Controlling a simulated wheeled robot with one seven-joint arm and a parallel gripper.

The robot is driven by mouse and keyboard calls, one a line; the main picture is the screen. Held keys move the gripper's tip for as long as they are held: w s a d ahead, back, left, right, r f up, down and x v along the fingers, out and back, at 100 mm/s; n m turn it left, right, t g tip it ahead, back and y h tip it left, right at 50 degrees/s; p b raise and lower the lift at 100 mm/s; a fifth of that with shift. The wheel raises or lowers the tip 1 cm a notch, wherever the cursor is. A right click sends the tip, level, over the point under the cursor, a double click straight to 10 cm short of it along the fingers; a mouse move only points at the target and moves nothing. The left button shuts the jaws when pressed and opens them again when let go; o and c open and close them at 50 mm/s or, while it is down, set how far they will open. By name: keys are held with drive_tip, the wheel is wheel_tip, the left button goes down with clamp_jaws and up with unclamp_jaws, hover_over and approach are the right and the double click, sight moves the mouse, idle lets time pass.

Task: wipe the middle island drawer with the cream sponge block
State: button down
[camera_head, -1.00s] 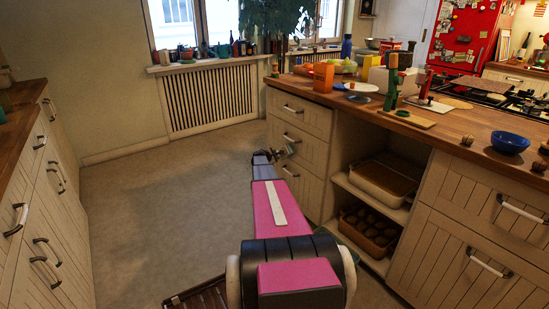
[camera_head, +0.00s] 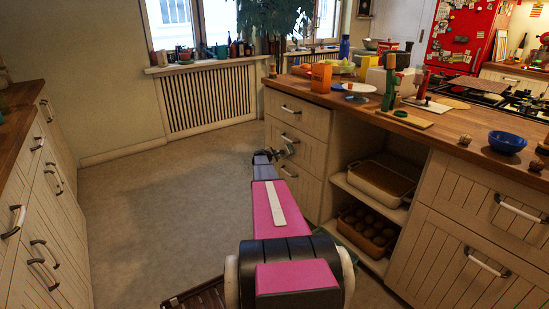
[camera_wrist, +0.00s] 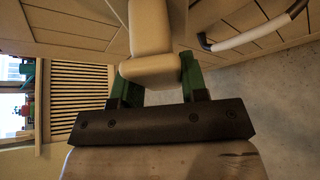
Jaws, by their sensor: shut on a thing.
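The cream sponge block (camera_wrist: 151,35) is between the green fingers of my gripper (camera_wrist: 152,78) in the wrist view, and the gripper is shut on it. In the head view my gripper (camera_head: 287,150) is small and partly hidden by my arm, in front of the middle island drawer (camera_head: 312,155) at the left end of the island. In the wrist view the sponge reaches up to the pale drawer fronts (camera_wrist: 70,22). I cannot tell whether it touches them. A drawer handle (camera_wrist: 258,32) is right of the sponge, apart from it.
Open shelves with a baking dish (camera_head: 382,180) are right of the drawers. The floor (camera_head: 150,200) left of my arm is clear, up to the left cabinets (camera_head: 45,215).

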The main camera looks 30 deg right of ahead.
drive_tip(key=shift+d, duration=0.15)
drive_tip(key=shift+s, duration=1.65)
drive_tip(key=s, duration=0.7)
drive_tip(key=shift+d, duration=0.35)
drive_tip(key=shift+w+a, duration=0.2)
drive_tip(key=shift+w, duration=2.4)
drive_tip(key=shift+w+a, duration=0.15)
drive_tip(key=shift+w, duration=2.45)
